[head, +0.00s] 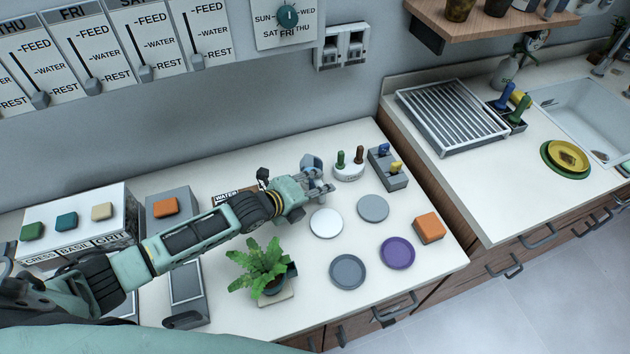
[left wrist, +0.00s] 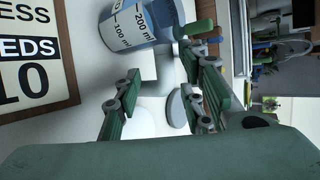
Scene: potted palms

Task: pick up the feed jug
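A blue-grey measuring jug (head: 310,162) with millilitre marks, which I take for the feed jug, stands at the back of the white counter. It is partly hidden behind my left gripper (head: 318,188). In the left wrist view the jug (left wrist: 128,26) shows at the top, cut off by the frame edge, with "200 ml" and "100 ml" on its side. My left gripper (left wrist: 163,108) is open there, its green fingers apart with nothing held between them. The jug lies beyond the fingertips; I cannot tell whether they touch it. My right gripper is in neither view.
A white holder (head: 349,171) with green and brown pegs stands just right of the jug. Round discs, including a white one (head: 326,223) and a purple one (head: 397,253), lie in front. A potted fern (head: 260,264) stands below my left arm. A seed sign (left wrist: 35,55) is nearby.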

